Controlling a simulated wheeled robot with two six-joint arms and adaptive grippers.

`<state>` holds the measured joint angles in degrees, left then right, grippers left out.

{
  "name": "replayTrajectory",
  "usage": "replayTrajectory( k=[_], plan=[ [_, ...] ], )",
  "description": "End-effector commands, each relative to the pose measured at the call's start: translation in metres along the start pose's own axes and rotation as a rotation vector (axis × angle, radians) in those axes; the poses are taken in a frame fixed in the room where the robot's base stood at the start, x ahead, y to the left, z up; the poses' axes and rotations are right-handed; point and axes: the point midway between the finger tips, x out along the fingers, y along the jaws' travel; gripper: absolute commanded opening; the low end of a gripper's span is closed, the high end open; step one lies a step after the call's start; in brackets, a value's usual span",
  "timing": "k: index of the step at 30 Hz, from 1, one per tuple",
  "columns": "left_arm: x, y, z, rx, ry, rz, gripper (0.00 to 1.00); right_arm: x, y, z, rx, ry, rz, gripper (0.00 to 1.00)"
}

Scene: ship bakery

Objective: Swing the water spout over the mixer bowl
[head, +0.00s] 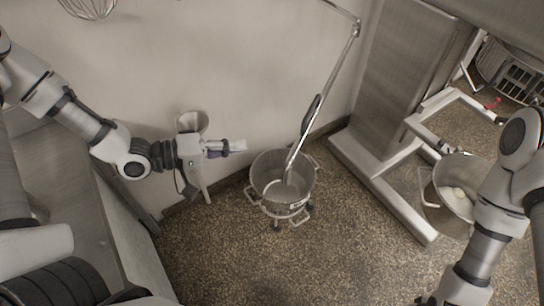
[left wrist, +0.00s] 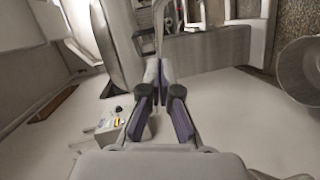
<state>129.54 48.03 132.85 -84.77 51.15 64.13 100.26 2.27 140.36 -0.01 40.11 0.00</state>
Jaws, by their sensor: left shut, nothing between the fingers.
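The water spout (head: 332,72) is a jointed chrome pipe with a black grip sleeve (head: 310,112). It slants down from the wall at the top, and its lower end overlaps a steel bowl (head: 267,166) on a wheeled dolly in the head view. The height of its tip above the bowl floor is hard to judge. My left gripper (head: 238,146) is shut and empty, up and left of that bowl and apart from the spout. Its closed fingers show in the left wrist view (left wrist: 159,78). My right gripper is beyond the head view's bottom edge.
The large steel mixer (head: 395,80) stands right of the spout. Another steel bowl (head: 432,208) with something pale inside sits by its base, near my right arm. A grey counter (head: 125,225) is at left. Speckled floor is clear at bottom centre.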

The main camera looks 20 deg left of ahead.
Motion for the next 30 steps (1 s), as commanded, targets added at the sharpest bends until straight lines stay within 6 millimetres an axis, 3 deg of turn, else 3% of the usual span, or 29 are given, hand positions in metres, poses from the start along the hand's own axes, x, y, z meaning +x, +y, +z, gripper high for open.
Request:
replayTrajectory(
  k=[10, 15, 30],
  plan=[
    [0.055, -0.001, 0.002, 0.003, -0.007, -0.003, 0.00, 0.004, 0.000, 0.000, 0.000, 0.000, 0.000, 0.91],
    [0.072, 0.001, 0.021, -0.001, -0.006, -0.003, 0.00, -0.003, 0.000, 0.000, 0.000, 0.000, 0.000, 0.91],
    [0.080, 0.000, 0.028, 0.000, 0.000, 0.000, 0.00, -0.004, 0.000, 0.000, 0.000, 0.000, 0.000, 0.91]
  ],
)
